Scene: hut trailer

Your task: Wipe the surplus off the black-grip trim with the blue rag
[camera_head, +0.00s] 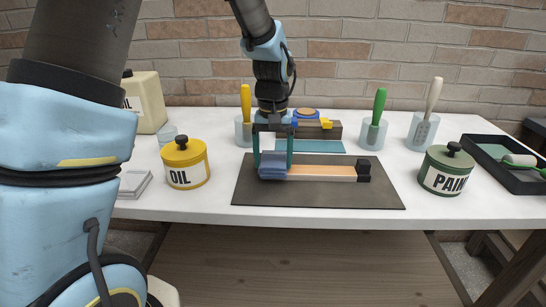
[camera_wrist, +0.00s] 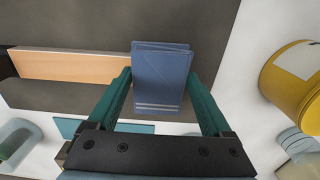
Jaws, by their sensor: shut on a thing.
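The blue rag (camera_head: 273,165) is a folded block of cloth in my gripper (camera_head: 273,158). The fingers are shut on it from both sides, and it also shows between them in the wrist view (camera_wrist: 162,80). The trim (camera_head: 322,171) is a long light-wood strip lying on the dark mat (camera_head: 320,197), with a black grip (camera_head: 363,171) at its right end. The rag is at the strip's left end and hides that end; I cannot tell whether it touches the wood. In the wrist view the strip (camera_wrist: 75,67) runs left from beside one finger.
A yellow oil tin (camera_head: 185,164) stands left of the mat and a green paint tin (camera_head: 446,170) right of it. Behind are cups with yellow, green and white handles, a teal sheet (camera_head: 308,146) and a wooden block. A black tray (camera_head: 510,178) is far right.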

